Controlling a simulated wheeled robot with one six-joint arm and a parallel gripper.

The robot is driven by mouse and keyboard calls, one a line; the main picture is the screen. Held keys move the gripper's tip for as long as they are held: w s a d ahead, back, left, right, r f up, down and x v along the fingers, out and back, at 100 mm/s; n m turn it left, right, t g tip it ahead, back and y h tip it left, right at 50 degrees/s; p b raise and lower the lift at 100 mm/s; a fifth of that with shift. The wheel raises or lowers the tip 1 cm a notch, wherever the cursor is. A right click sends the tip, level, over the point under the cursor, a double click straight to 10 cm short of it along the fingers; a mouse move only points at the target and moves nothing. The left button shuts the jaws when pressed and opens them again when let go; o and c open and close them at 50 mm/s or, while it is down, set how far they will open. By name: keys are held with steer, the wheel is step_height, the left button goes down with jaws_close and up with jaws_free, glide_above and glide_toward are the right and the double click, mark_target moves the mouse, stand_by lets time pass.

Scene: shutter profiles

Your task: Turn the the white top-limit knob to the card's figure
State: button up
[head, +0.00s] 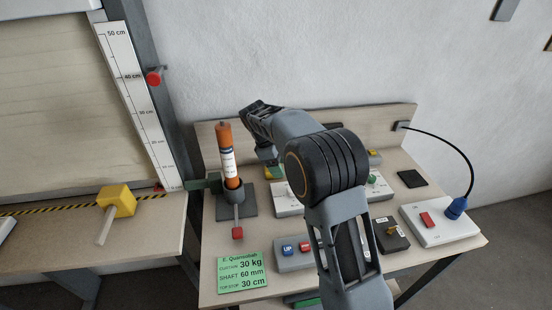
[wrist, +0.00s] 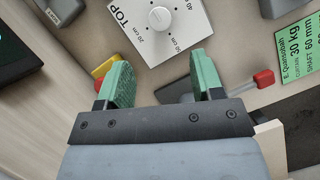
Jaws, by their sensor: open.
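The white top-limit knob (wrist: 161,18) sits on a white plate (wrist: 190,42) marked TOP, with a cm scale around it, near the top of the wrist view. I cannot tell exactly which figure its mark points at. My gripper (wrist: 159,62) is open and empty, its green fingers spread just below the plate in that view. The knob lies beyond the fingertips, apart from them. The green card (head: 243,272) lies at the bench's front left and reads TOP STOP 30 cm. It also shows in the wrist view (wrist: 301,45).
An orange cylinder (head: 228,155) stands upright in a dark holder left of my arm. A box with blue and red buttons (head: 287,249) lies in front. A white box with a red switch (head: 440,220) is at right. A yellow block (head: 117,200) sits on the left bench.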

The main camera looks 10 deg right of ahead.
steer(key=shift+v, duration=1.55)
steer(key=shift+w, duration=0.1)
step_height(320, 180, down, 4)
steer(key=s+m, duration=0.2)
steer(key=m, duration=0.2)
steer(key=s+d+r+m+t+y, duration=0.2)
steer(key=s+r+m+t, duration=0.1)
steer(key=s, duration=0.8)
steer(key=s+d+r+m+t+y, duration=0.2)
steer(key=s+m, duration=0.4)
steer(key=s, duration=0.5)
steer(key=shift+d+r+m+t, duration=0.3)
steer(key=shift+d+r+t, duration=0.15)
steer(key=shift+d, duration=0.25)
steer(key=shift+r, duration=0.1)
steer(key=shift+c, duration=0.3)
